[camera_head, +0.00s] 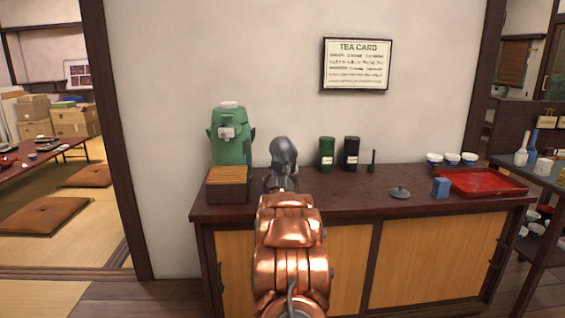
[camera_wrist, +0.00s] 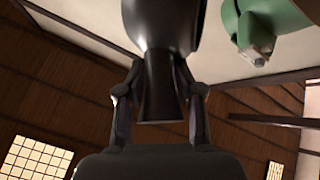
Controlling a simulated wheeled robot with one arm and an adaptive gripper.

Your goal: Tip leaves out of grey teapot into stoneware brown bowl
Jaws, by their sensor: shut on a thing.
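The grey teapot (camera_head: 284,152) is dark and held up above the left part of the counter, and looks tilted. My gripper (camera_head: 280,183) is below it, largely hidden by my copper arm. In the wrist view the teapot's dark body (camera_wrist: 163,22) fills the top middle. Its handle (camera_wrist: 160,100) runs down between the two fingers of my gripper (camera_wrist: 160,88), which are shut on it. A grey lid (camera_head: 399,193) lies on the counter to the right. I cannot make out the stoneware brown bowl or any leaves; my arm covers part of the counter.
The counter's middle front is clear.

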